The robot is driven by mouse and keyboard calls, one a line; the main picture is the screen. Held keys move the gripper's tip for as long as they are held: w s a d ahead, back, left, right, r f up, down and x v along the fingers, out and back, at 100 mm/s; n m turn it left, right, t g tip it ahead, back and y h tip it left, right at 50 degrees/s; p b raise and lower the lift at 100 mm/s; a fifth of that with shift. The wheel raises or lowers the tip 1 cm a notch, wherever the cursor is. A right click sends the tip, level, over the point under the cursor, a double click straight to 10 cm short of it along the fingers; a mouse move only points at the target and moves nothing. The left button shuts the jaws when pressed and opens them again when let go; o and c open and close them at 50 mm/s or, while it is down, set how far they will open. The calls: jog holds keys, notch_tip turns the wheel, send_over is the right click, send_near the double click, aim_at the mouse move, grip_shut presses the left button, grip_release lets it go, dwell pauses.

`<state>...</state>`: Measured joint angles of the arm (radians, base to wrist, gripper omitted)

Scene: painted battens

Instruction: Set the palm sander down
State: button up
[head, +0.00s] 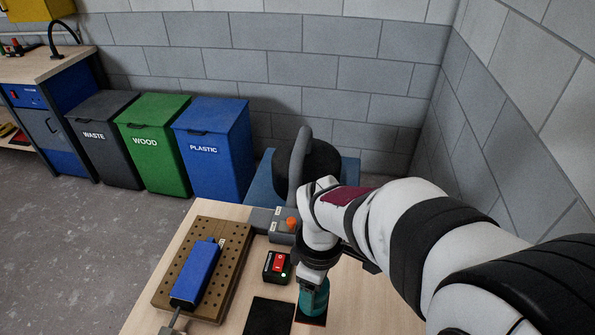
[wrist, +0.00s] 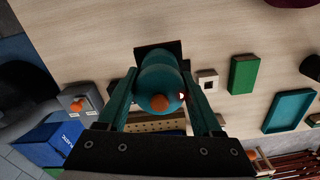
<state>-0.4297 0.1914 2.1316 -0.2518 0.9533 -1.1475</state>
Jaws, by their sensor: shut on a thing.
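The palm sander (head: 315,299) has a teal body and a dark, flat base with a reddish edge. It is upright under my gripper (head: 313,281), low over or on the wooden tabletop (head: 375,305). I cannot tell whether the base touches the wood. In the wrist view, the sander (wrist: 157,66) sits between the two teal fingers of my gripper (wrist: 158,82), which is shut on it. An orange knob on its top faces the camera, and its dark square base shows behind the body.
A black mat (head: 268,317) lies just left of the sander. A red-and-black switch box (head: 277,265) stands behind it. A perforated board (head: 233,250) holds a blue batten (head: 200,270). The wrist view shows a green block (wrist: 243,72) and a teal tray (wrist: 289,111).

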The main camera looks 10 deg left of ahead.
jog(key=shift+s+a+f, duration=0.2)
jog(key=shift+a+f, duration=1.35)
jog(key=shift+f, duration=0.05)
jog(key=shift+s+a+f, duration=0.25)
jog(key=shift+a+f, duration=1.35)
jog(key=shift+s+a+f, duration=0.2)
jog(key=shift+a+f, duration=1.35)
jog(key=shift+f, duration=0.05)
jog(key=o, duration=1.5)
jog(key=shift+f, duration=0.15)
jog(key=shift+c, duration=0.2)
